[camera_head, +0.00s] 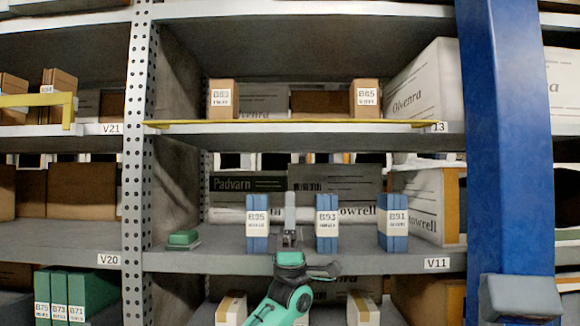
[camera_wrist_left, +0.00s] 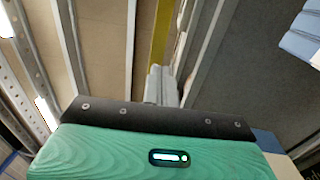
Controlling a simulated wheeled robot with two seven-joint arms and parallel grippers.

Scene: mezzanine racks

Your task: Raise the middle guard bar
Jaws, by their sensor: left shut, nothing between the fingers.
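The middle guard bar (camera_head: 290,124) is a thin yellow bar lying level along the front edge of the middle bay's upper shelf. My left gripper (camera_head: 290,205) is in front of the shelf below, between blue binders, with its grey fingers shut, empty and pointing up. It is below the bar and apart from it in the head view. In the left wrist view the yellow bar (camera_wrist_left: 160,35) runs up the picture, beyond the shut fingertips (camera_wrist_left: 161,80). My right gripper is not in view.
Blue binders B95 (camera_head: 257,222), B93 (camera_head: 327,222) and B91 (camera_head: 392,222) stand close around my left gripper. A green block (camera_head: 183,239) sits at left. A blue post (camera_head: 505,140) stands at right. Another yellow bar (camera_head: 35,99) crosses the left bay.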

